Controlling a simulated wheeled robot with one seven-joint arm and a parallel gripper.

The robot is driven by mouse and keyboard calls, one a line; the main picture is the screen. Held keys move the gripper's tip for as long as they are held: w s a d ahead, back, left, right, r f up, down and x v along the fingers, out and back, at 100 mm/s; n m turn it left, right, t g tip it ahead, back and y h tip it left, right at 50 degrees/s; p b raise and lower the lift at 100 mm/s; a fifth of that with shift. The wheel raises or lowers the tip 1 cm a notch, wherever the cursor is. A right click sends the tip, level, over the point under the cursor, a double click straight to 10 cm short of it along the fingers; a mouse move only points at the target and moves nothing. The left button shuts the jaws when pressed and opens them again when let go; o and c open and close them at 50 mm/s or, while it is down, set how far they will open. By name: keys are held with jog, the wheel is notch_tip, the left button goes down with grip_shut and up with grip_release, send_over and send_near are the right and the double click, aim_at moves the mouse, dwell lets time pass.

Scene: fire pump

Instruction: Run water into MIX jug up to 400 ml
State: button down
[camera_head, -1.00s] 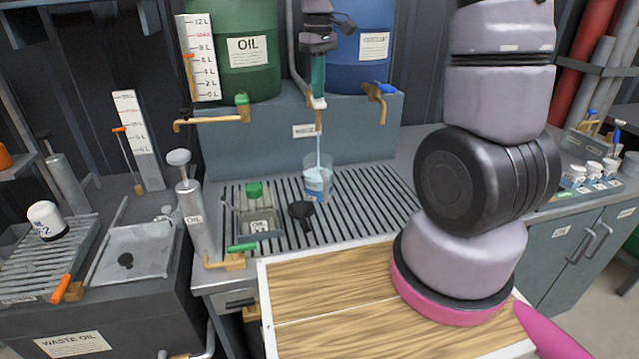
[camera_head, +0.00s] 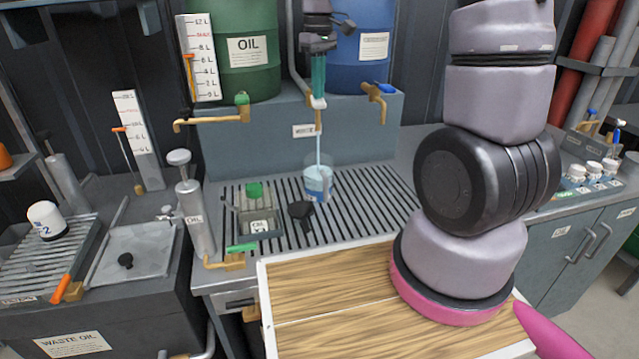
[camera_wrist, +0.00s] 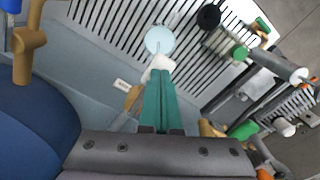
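The MIX jug (camera_head: 317,182) is a clear jug with a blue mark, upright on the slatted drain grid (camera_head: 365,205). A pale stream runs from the water tap (camera_head: 318,122) down into it. Pale blue water stands inside; the graduations are too small to read. In the wrist view the jug (camera_wrist: 159,40) is seen from above as a pale blue disc. My gripper (camera_head: 318,92) points down at the tap, its teal fingers (camera_wrist: 159,85) together. Their tips touch the tap's white handle (camera_wrist: 161,63); I cannot tell whether they pinch it or only press on it.
A black funnel (camera_head: 301,212) and a green-capped can (camera_head: 258,215) stand left of the jug. The oil drum tap (camera_head: 215,120) and the blue drum's tap (camera_head: 378,98) flank the water tap. A wooden board (camera_head: 330,295) lies in front.

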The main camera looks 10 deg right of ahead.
dwell(0.3)
notch_tip(320, 180, up, 5)
jog(key=shift+r, duration=0.1)
dwell(0.3)
jog(key=shift+s+r, duration=0.75)
jog(key=shift+r, duration=0.2)
jog(key=shift+s+r, duration=0.75)
jog(key=shift+r, duration=0.2)
jog(key=s+d+r+m+t, duration=0.2)
jog(key=s+m, duration=0.1)
jog(key=s, duration=0.2)
jog(key=s+d+r+m+t+y, duration=0.1)
jog(key=s+d+m+t, duration=0.1)
jog(key=s, duration=0.3)
jog(key=s+d+r+m+t+y, duration=0.1)
jog(key=s+r+m+t, duration=0.1)
jog(key=s+m, duration=0.3)
jog(key=shift+s+d+r+t, duration=0.3)
jog(key=shift+s+d+t, duration=0.1)
jog(key=shift+s+t, duration=0.2)
